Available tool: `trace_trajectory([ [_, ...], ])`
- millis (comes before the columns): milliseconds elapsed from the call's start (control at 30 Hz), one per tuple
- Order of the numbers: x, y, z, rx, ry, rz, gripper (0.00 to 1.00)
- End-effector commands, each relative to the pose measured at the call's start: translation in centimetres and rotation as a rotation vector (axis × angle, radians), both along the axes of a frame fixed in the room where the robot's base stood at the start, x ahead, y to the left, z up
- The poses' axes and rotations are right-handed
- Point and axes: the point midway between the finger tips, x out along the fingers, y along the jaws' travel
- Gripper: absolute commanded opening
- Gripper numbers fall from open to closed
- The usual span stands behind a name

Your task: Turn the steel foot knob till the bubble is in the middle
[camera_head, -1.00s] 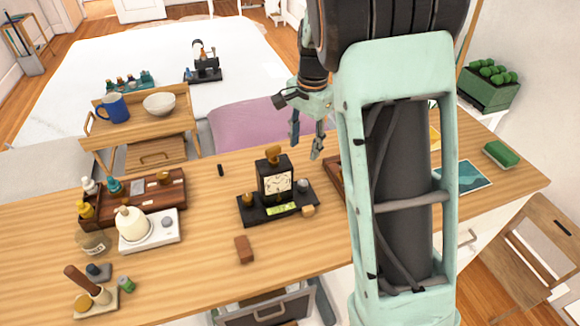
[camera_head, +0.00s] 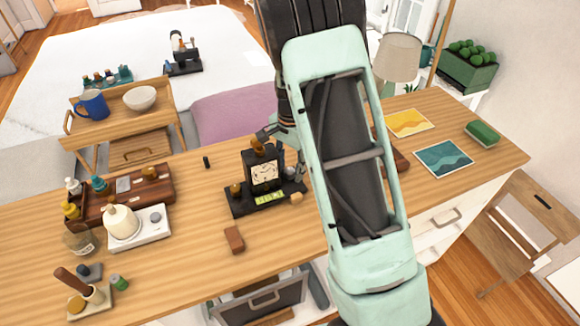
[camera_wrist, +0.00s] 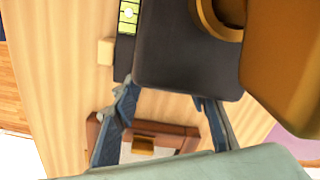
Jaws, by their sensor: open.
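A black instrument with a cream dial (camera_head: 265,172) stands on a dark base on the table. A yellow-green level vial (camera_head: 270,197) is set in the base front; it also shows in the wrist view (camera_wrist: 128,17), where I cannot place its bubble surely. A grey steel knob (camera_head: 290,172) sits at the base's right end; a brass knob (camera_head: 236,190) sits at the left. My gripper (camera_head: 294,162) is open and empty, close above and beside the steel knob. In the wrist view its fingers (camera_wrist: 166,95) stand apart near the black housing (camera_wrist: 190,50). The steel knob is not clear there.
A brass knob (camera_head: 257,145) tops the instrument. A small wooden block (camera_head: 296,197) lies by the base's right front, and a red-brown block (camera_head: 234,239) lies in front. A wooden tray (camera_head: 398,160) is to the right, partly behind my arm.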

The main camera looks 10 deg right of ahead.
Motion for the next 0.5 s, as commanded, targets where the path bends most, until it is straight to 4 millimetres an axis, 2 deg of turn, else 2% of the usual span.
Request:
trace_trajectory([
  [267,-0.01,0.0,-0.19,0.0,0.0,0.0,0.4],
  [500,-0.01,0.0,-0.17,0.0,0.0,0.0,0.15],
])
